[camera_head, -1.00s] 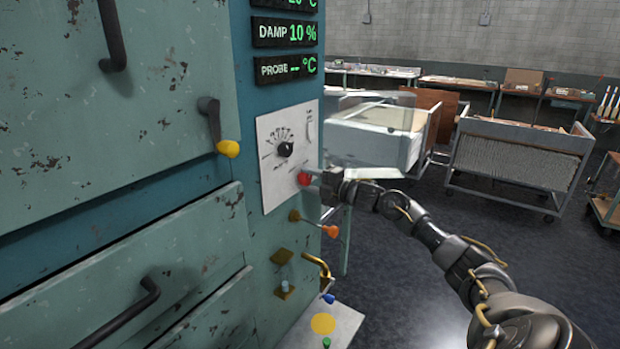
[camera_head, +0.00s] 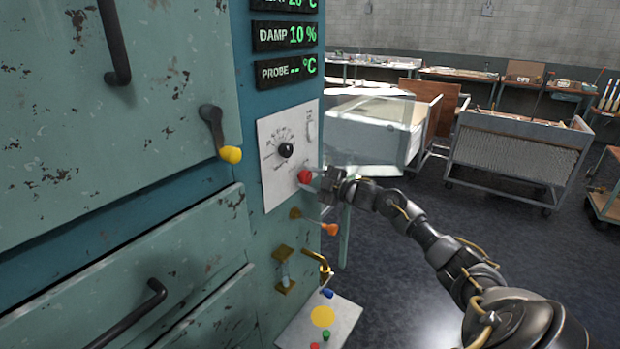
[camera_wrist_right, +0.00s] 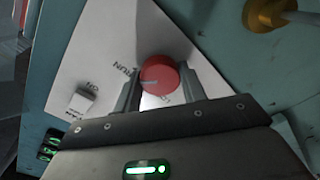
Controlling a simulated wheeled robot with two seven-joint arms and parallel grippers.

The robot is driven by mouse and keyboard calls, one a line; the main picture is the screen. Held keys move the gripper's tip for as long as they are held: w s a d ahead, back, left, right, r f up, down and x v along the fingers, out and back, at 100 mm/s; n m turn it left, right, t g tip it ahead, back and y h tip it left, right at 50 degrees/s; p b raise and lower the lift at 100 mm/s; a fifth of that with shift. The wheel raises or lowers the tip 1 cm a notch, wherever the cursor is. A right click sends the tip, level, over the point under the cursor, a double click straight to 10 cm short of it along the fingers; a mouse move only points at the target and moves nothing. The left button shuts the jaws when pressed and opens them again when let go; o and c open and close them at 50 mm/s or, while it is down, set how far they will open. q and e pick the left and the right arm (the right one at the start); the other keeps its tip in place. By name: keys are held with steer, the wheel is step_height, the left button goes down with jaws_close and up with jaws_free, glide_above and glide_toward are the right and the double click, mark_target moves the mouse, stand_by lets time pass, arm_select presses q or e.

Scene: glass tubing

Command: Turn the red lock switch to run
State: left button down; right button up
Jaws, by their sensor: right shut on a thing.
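The red lock switch (camera_head: 305,176) is a round red knob on the white control plate (camera_head: 275,190) of the teal cabinet. In the right wrist view the red knob (camera_wrist_right: 160,76) sits between the two fingers of my right gripper (camera_wrist_right: 160,88). The gripper is shut on it, one finger on each side. A pale mark on the knob points to the left in that view, a little below the RUN lettering. Another label is partly hidden by the knob and hand. In the head view my right gripper (camera_head: 323,180) reaches the switch from the right. My left gripper is not in view.
A black dial (camera_head: 286,150) is just above the red switch. An orange-tipped lever (camera_head: 329,228) and a brass hook-like handle (camera_head: 318,262) stick out below. A yellow-tipped lever (camera_head: 231,154) is to the left. Carts (camera_head: 520,158) stand behind on open floor.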

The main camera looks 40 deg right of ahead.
stand_by(0.4)
steer(key=o, duration=1)
steer(key=shift+s, duration=0.15)
steer(key=shift+s+d+f, duration=0.15)
steer(key=shift+s, duration=0.15)
steer(key=shift+b+v, duration=1.55)
steer(key=shift+v, duration=3.4)
